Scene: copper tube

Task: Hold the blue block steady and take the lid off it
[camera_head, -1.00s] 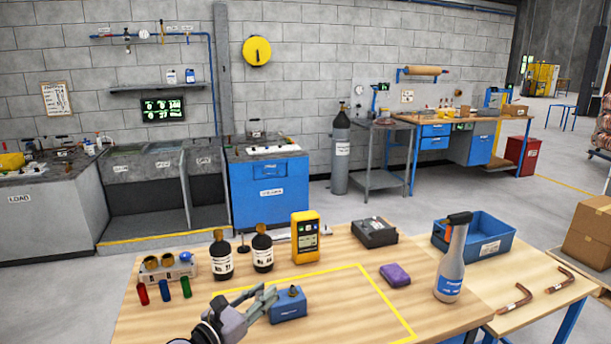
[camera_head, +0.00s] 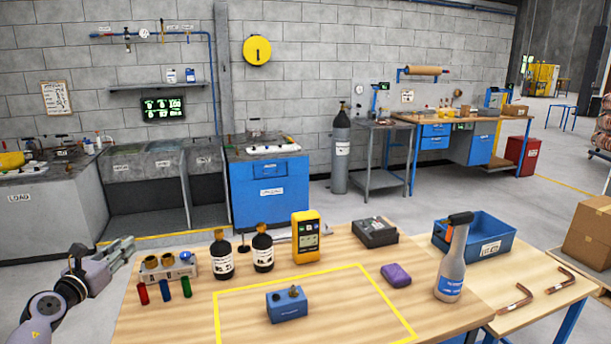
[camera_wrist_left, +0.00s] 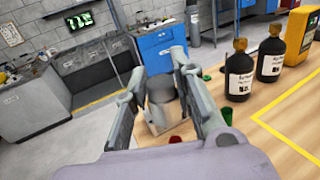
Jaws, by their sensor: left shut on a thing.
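The blue block (camera_head: 288,307) stands upright on the wooden table inside the yellow outline. Its top shows a dark knob on the right and a small dark spot on the left. No gripper touches it. My left gripper (camera_head: 128,251) is well to the left of the block, by the table's left edge, near the rack. In the left wrist view its fingers (camera_wrist_left: 160,82) are shut on a grey round piece (camera_wrist_left: 162,97), which looks like the lid, though its outline blends with the rack behind. My right gripper is not in view.
A grey rack (camera_head: 182,269), with red, blue and green tubes before it, stands near my left gripper. Two dark bottles (camera_head: 222,262) and a yellow meter (camera_head: 305,240) stand behind the block.

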